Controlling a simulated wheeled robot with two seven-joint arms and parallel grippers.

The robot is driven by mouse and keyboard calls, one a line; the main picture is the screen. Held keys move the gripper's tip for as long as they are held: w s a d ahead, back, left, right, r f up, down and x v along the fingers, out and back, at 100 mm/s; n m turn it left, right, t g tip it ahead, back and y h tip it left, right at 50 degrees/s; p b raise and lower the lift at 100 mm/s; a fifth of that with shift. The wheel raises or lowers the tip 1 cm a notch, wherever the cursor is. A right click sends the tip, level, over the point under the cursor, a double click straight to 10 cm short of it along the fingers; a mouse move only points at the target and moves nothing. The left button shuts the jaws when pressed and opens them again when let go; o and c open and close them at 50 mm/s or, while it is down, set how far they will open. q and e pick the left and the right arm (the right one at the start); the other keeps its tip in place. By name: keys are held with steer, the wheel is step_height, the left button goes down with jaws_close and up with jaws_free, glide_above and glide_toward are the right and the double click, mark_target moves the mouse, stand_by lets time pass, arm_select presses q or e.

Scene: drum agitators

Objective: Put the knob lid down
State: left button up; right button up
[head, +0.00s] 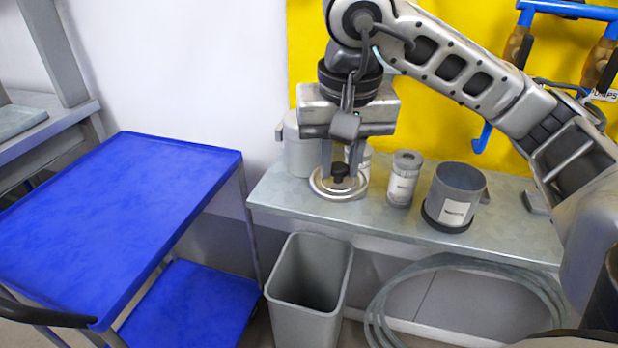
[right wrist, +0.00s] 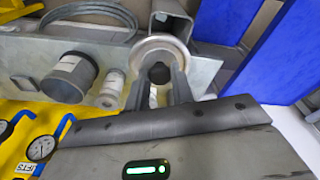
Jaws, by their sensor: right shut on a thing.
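The knob lid (head: 322,188) is a round, pale metal disc with a raised rim and a dark knob in the middle. My right gripper (head: 340,172) points down from above, shut on the knob. The lid is over the front left part of the grey shelf (head: 400,222); I cannot tell whether it touches the surface. In the right wrist view the lid (right wrist: 160,46) shows beyond the fingertips, with the knob between the two fingers (right wrist: 159,76). My left gripper is not in view.
A grey canister (head: 300,152) stands behind my right gripper. A labelled can (head: 404,180) and an open grey pot (head: 455,188) stand to its right. A grey bin (head: 310,275) and coiled hose (head: 385,300) are below. A bare blue cart (head: 115,205) stands left.

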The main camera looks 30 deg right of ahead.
steer(key=w+d+f, duration=0.1)
steer(key=w+f, duration=0.1)
steer(key=w, duration=0.1)
steer(key=w+d+f, duration=0.1)
steer(key=w+f, duration=0.2)
steer(key=w+d+f, duration=0.1)
steer(key=w+f, duration=0.2)
steer(key=w, duration=0.1)
steer(key=shift+d+f, duration=0.1)
steer(key=shift+d, duration=0.15)
steer(key=shift+w+d+f, duration=0.1)
steer(key=shift+w+f, duration=0.05)
steer(key=shift+f, duration=0.85)
steer(key=shift+w+f, duration=0.15)
steer(key=shift+f, duration=0.8)
steer(key=shift+f, duration=0.15)
steer(key=o, duration=1)
steer(key=shift+c, duration=0.2)
